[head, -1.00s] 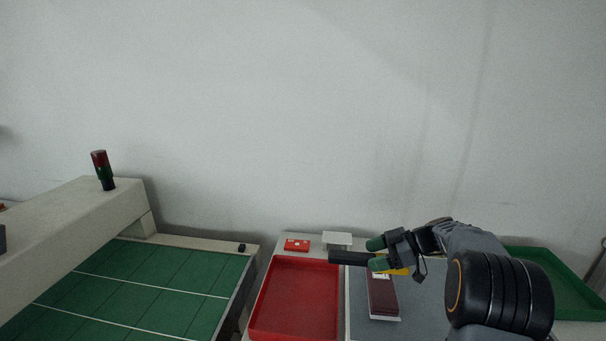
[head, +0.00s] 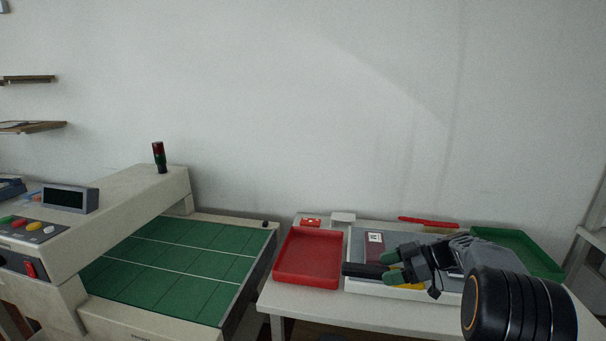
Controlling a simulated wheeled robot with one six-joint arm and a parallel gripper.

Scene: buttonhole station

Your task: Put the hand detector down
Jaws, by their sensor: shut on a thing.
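The hand detector (head: 362,270) is a black bar with a yellow part (head: 408,286) showing below my gripper. My gripper (head: 391,267) has green fingertips and is shut on the hand detector, whose black end points left toward the red tray. It is over the grey mat (head: 357,243) on the table. The gripper hides the middle of the detector, and I cannot tell whether the detector touches the surface below.
A red tray (head: 307,284) is left of the mat and a green tray (head: 545,262) right. A dark red item with a white label (head: 375,250) lies on the mat. Behind are a red box (head: 311,222), a white block (head: 343,217) and a red bar (head: 428,222). A green-belted machine (head: 190,255) stands left.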

